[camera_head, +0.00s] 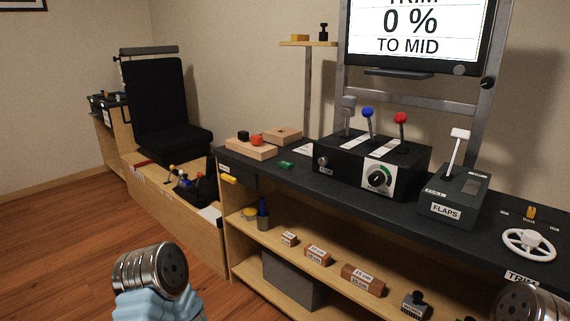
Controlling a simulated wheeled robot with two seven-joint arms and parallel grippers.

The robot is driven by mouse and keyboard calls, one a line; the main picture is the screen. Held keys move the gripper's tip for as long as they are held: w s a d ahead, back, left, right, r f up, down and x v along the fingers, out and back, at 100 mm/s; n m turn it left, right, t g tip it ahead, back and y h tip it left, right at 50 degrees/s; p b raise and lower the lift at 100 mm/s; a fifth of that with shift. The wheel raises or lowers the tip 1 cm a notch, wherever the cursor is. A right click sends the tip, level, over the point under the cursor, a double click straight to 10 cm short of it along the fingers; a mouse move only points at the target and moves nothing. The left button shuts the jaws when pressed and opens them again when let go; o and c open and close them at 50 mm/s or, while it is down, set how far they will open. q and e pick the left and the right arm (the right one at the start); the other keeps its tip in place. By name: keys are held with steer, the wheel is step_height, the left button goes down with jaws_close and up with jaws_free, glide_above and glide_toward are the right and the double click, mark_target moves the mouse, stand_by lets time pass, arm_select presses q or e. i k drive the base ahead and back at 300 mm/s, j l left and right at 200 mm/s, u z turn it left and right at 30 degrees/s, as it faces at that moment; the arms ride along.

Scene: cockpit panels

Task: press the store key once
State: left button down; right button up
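I cannot make out a key marked "store" in the camera_head view. The monitor (425,28) at the top right reads "0 %" and "TO MID". A black lever box (345,170) with grey, blue and red levers and a green-marked dial (378,178) stands on the black bench. To its right is a dark box labelled FLAPS (447,210) with a white lever. A white handwheel (530,244) lies further right near a TRIM label (521,277). Only silver and blue links of my arms show at the bottom; the fingers of both grippers are outside the view.
The black bench top (470,243) runs across the right half. Below it, a wooden shelf (335,275) holds several labelled blocks. A black seat (160,100) stands on a wooden platform at left. Wooden blocks (252,150) sit on the bench's left end. The left floor is clear.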

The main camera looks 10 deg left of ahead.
mark_target(284, 164)
steer(key=j+z, duration=0.15)
steer(key=z, duration=0.3)
steer(key=i+j+z, duration=0.1)
steer(key=z, duration=0.4)
steer(key=j+z, duration=0.2)
steer(key=j, duration=0.4)
steer(key=k+j+z, duration=0.15)
steer(key=j, duration=0.45)
steer(key=j+z, duration=0.2)
steer(key=j, duration=0.4)
steer(key=k, duration=0.05)
